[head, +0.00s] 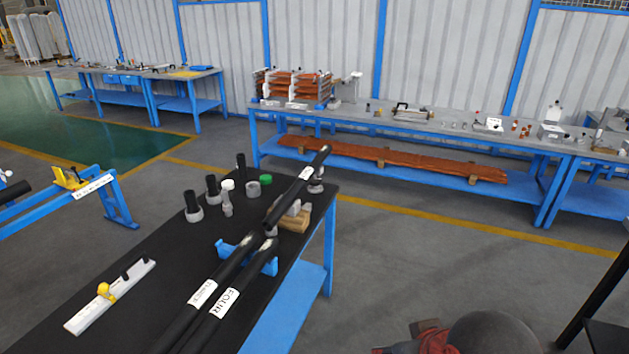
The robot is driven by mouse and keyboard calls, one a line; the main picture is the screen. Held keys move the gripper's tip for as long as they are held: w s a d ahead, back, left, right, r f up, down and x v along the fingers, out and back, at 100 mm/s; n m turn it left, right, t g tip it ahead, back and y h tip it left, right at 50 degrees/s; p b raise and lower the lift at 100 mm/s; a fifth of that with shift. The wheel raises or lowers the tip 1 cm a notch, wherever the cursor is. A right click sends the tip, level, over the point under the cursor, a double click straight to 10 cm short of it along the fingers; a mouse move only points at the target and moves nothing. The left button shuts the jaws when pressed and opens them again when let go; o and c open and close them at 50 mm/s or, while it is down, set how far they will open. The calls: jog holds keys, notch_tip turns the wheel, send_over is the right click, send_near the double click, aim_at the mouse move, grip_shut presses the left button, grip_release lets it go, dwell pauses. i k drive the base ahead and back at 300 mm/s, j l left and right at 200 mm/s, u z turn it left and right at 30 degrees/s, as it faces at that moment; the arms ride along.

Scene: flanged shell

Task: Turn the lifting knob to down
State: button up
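I cannot pick out a part that is clearly the lifting knob. A white bar (122,293) lies on the black tabletop at the lower left and carries a small yellow knob-like part (104,290) and dark fittings. Another yellow part (68,178) sits on a blue stand (100,192) at the left edge. Whether either is the lifting knob, and which way it is turned, I cannot tell. My gripper is not in view.
Long black pipes with white labels (225,302) lie along the black table (128,258), over a blue support (228,248). Short fittings (193,208) stand behind them. Workbenches (450,131) line the back wall. Grey floor (430,255) is open right of the table.

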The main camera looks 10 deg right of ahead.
aim_at(318, 181)
jog(key=i+l, duration=0.2)
jog(key=i, duration=0.3)
jog(key=i+l+z, duration=0.1)
jog(key=i+l, duration=0.15)
jog(key=i, duration=0.25)
jog(key=i+l, duration=0.2)
jog(key=i, duration=0.3)
jog(key=i+l+z, duration=0.1)
jog(key=i, duration=0.45)
jog(key=i+l, duration=0.2)
jog(key=i, duration=0.3)
jog(key=l+z, duration=0.05)
